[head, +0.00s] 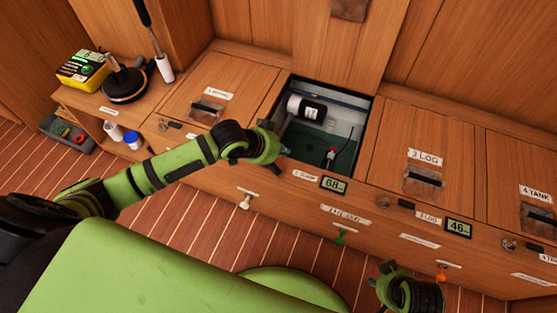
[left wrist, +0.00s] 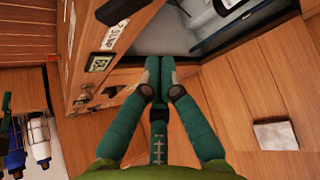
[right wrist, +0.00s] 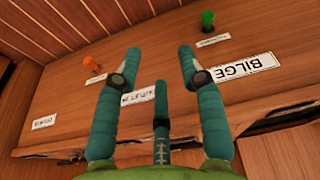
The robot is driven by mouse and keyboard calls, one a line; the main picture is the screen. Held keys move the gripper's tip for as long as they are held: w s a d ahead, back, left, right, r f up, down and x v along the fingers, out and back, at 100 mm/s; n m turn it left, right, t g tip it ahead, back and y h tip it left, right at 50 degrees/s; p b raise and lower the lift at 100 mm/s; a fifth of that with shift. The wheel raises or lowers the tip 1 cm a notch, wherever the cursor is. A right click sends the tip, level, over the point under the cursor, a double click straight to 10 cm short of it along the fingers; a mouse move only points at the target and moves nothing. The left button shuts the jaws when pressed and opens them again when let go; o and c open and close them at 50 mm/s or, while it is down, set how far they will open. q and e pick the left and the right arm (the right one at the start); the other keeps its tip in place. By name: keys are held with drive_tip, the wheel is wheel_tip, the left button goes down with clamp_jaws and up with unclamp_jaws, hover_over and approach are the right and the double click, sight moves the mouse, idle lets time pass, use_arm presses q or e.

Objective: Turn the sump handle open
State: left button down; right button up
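The front panel carries a 2 SUMP label (head: 305,176) below an open compartment (head: 332,150). My left gripper (head: 283,160) is at the compartment's front left corner, left of that label, and covers the panel there. No sump handle shows clearly in the head view. In the left wrist view a dark bar (left wrist: 118,10) lies beside the SUMP label (left wrist: 116,32), cut by the top edge; I cannot tell its turn. The left fingertips (left wrist: 158,66) meet with nothing seen between them. My right gripper (head: 408,286) is open and empty, fingers apart in its wrist view (right wrist: 158,60).
The compartment holds a white cylinder (head: 306,108) and a small red-topped part (head: 332,152). Similar black handles (head: 405,204) sit along the panel. Below are white (head: 246,198), green (head: 340,237) and orange (head: 441,272) pulls. A yellow device (head: 83,70) stands at left.

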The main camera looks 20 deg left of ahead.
use_arm(q)
drive_tip(key=b+x, duration=0.1)
drive_tip(key=x, duration=0.4)
drive_tip(key=shift+s+a+f+b, duration=0.1)
drive_tip(key=shift+f+b, duration=0.05)
drive_tip(key=shift+b, duration=0.25)
drive_tip(key=shift+s+a, duration=0.35)
drive_tip(key=shift+s, duration=0.2)
drive_tip(key=shift+s+a, duration=0.4)
drive_tip(key=shift+s, duration=0.2)
drive_tip(key=shift+s+a, duration=0.2)
drive_tip(key=shift+s, duration=0.25)
drive_tip(key=shift+r, duration=0.25)
use_arm(e)
wheel_tip(320, 180, up, 6)
drive_tip(key=shift+s+d, duration=0.15)
drive_tip(key=shift+s, duration=0.15)
drive_tip(key=shift+r+t, duration=0.15)
drive_tip(key=shift+t, duration=0.15)
